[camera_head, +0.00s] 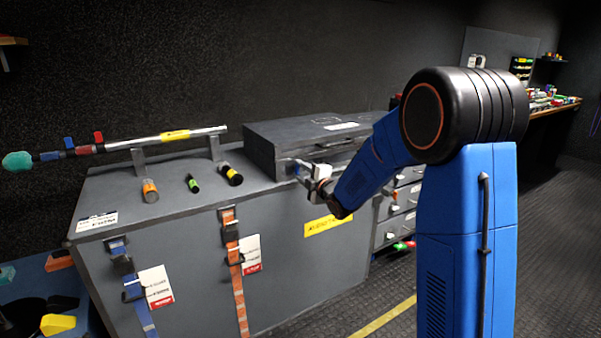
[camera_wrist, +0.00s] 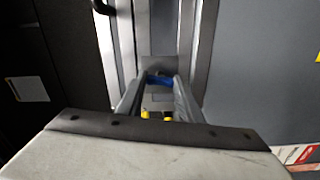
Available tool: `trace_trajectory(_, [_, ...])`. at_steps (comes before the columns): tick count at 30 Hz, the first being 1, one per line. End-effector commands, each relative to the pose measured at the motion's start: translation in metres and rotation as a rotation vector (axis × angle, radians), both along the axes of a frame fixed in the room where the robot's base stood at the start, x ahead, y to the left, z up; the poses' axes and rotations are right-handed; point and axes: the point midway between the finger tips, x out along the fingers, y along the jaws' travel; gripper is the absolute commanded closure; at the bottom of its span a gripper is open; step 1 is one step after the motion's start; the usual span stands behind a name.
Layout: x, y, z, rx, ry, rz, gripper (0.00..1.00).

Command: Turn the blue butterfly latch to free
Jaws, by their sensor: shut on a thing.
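The blue butterfly latch (camera_wrist: 158,80) shows in the wrist view as a small blue piece between my fingertips, in front of a grey metal plate. My gripper (camera_wrist: 157,92) is shut on it, one finger on each side. In the head view my gripper (camera_head: 303,171) is at the front side of the dark grey case (camera_head: 285,131), near its left end. There the latch is mostly hidden by my gripper, and I cannot tell which way its wings point.
The case lies on a large grey chest (camera_head: 185,255) with orange and blue straps. A metal pole (camera_head: 165,137) with colored clips rests on supports at left. Several small cylinders, one an orange-banded one (camera_head: 150,190), stand or lie nearby. Drawers (camera_head: 402,200) are at right.

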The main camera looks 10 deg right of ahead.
Motion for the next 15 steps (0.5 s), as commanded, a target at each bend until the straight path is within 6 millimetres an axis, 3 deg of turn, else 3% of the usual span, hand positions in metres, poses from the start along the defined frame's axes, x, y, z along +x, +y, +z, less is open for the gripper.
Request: trace_trajectory(15, [-0.0009, 0.0008, -0.0021, -0.044, -0.01, 0.002, 0.9])
